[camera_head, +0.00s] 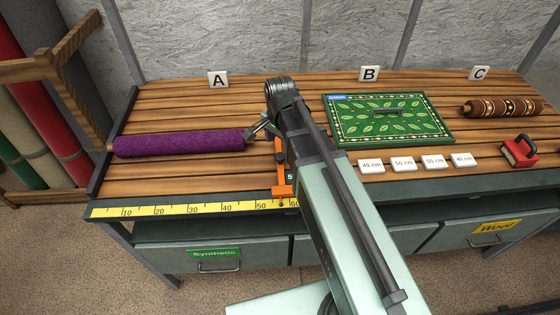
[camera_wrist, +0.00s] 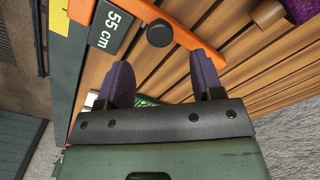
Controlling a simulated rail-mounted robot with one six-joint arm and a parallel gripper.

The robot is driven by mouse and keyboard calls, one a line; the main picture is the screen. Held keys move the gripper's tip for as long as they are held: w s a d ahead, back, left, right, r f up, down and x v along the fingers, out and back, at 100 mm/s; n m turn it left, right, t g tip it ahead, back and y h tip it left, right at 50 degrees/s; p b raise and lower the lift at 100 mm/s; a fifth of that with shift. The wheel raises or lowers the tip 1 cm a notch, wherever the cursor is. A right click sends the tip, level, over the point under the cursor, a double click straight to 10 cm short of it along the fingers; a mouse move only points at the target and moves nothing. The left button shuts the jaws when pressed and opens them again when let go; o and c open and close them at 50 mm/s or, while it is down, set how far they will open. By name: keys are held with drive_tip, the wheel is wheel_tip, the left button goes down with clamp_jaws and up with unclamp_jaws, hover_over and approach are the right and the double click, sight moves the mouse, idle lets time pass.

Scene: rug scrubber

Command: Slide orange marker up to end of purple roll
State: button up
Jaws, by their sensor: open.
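The purple roll (camera_head: 180,143) lies along the slats at the left of the bench. The orange marker (camera_head: 280,187) stands across the yellow ruler (camera_head: 180,209), near its right end and right of the roll's end, with a gap between them. In the wrist view the marker (camera_wrist: 185,38) has a dark knob and a black plate reading 55 cm; a bit of the roll (camera_wrist: 302,9) shows at the top right. My gripper (camera_wrist: 163,72) is open and empty, its fingers just short of the marker. In the head view my arm hides part of the marker's surroundings.
A green patterned mat (camera_head: 390,118) lies under sign B, right of my arm. White length tags (camera_head: 403,163), a red-based block with a black handle (camera_head: 519,151) and a brown roll (camera_head: 500,107) lie further right. Slats between the purple roll and ruler are clear.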

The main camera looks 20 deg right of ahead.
sight(280, 156)
wheel_tip(280, 156, down, 6)
drive_tip(key=b, duration=0.4)
drive_tip(key=shift+f+b, duration=0.25)
drive_tip(key=shift+b, duration=0.05)
drive_tip(key=shift+r, duration=0.15)
drive_tip(key=shift+c, duration=0.4)
